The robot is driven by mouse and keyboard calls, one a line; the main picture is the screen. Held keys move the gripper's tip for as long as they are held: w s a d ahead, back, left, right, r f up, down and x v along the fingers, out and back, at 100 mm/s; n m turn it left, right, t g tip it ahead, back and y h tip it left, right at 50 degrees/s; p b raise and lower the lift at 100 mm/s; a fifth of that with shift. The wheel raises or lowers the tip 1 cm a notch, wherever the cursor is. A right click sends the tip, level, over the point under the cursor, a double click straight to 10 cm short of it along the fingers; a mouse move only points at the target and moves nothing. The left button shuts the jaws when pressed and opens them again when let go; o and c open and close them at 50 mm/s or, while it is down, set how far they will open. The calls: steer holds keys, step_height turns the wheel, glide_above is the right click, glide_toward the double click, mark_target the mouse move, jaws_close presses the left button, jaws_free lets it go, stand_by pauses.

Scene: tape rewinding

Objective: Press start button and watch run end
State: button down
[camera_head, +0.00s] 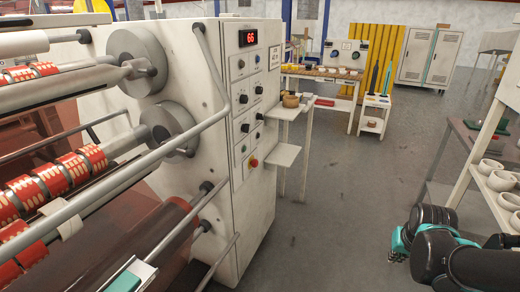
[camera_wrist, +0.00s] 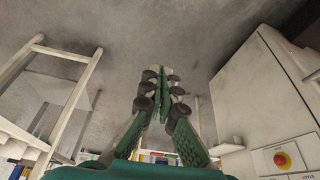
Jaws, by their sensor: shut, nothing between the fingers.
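The rewinding machine (camera_head: 255,205) stands at left centre in the head view. Its front panel (camera_head: 242,120) carries dark knobs, small buttons and a red display (camera_head: 248,37) that seems to read 66. A red button on yellow (camera_head: 254,162) sits low on the panel; it also shows in the wrist view (camera_wrist: 282,160) at the lower right. In the head view, my arm is at the lower right, well apart from the panel.
Red and white rolls (camera_head: 60,175) lie on the machine's left side. A workbench (camera_head: 320,75) is behind. The grey floor between is clear.

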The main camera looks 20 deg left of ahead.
mark_target(245, 149)
steer(key=w+a+r+n+t+y, duration=0.2)
steer(key=w+a+r+n, duration=0.1)
steer(key=w+a, duration=0.65)
steer(key=w+a+r+n+t+y, duration=0.2)
steer(key=w+a+r+n, duration=0.15)
steer(key=w+a, duration=0.55)
steer(key=w+a+r+n+t+y, duration=0.1)
steer(key=w+a+n+y, duration=0.2)
steer(key=a, duration=1)
steer(key=w+a+r+n+t+y, duration=0.1)
steer(key=w+a+r+n+y, duration=0.1)
steer(key=a, duration=1.2)
steer(key=w+n+y, duration=0.1)
steer(key=w+n, duration=0.1)
steer(key=w, duration=0.1)
steer(key=shift+w+a, duration=0.2)
steer(key=shift+n, duration=0.25)
steer(key=a, duration=0.8)
steer(key=shift+w+a+t, duration=0.3)
steer(key=shift+w+a, duration=0.05)
steer(key=shift+a, duration=0.1)
